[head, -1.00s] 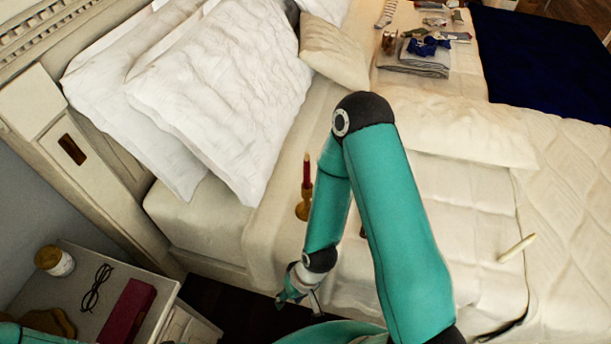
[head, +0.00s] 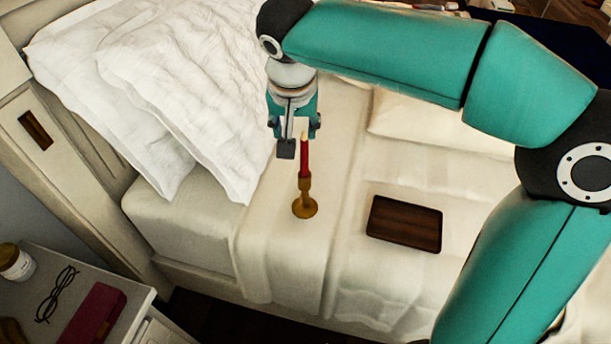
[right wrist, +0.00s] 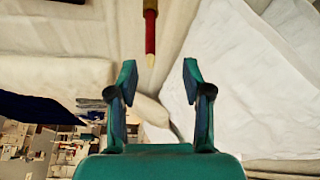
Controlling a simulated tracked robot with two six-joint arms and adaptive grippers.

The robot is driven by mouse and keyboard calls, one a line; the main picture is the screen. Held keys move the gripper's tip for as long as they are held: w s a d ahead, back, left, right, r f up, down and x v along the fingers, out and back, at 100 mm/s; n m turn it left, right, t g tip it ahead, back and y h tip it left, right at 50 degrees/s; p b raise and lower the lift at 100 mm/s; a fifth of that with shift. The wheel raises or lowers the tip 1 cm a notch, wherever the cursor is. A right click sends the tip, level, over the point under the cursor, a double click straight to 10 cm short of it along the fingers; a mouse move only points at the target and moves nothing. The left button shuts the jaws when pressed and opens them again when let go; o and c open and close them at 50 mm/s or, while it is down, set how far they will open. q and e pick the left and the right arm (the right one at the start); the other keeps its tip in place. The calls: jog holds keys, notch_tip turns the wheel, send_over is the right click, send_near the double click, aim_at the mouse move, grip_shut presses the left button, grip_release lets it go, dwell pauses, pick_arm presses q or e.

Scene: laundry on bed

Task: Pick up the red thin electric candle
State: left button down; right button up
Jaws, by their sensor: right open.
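The red thin candle (head: 304,160) stands upright in a gold candlestick (head: 305,207) on the bed, its pale tip uppermost. My right gripper (head: 299,138) is open and empty, close to the candle's upper part in the head view. In the right wrist view the candle (right wrist: 150,32) points its tip toward the gap between the open fingers (right wrist: 160,75). The tip lies just beyond the fingertips, not between them, and nothing shows contact. My left gripper is out of view.
A dark wooden tray (head: 404,223) lies on the bed right of the candlestick. White pillows (head: 170,95) lie to the left. A nightstand (head: 118,318) at lower left holds glasses (head: 56,294), a dark red box (head: 93,314) and a jar (head: 15,262).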

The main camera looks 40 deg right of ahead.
aim_at(304, 153)
jog(key=shift+m, duration=0.4)
jog(key=x, duration=0.5)
jog(key=d+x, duration=0.1)
jog(key=x, duration=0.4)
jog(key=b+x, duration=0.1)
jog(key=x, duration=0.4)
jog(key=shift+s+d, duration=0.1)
jog(key=shift+d, duration=0.3)
grip_shut()
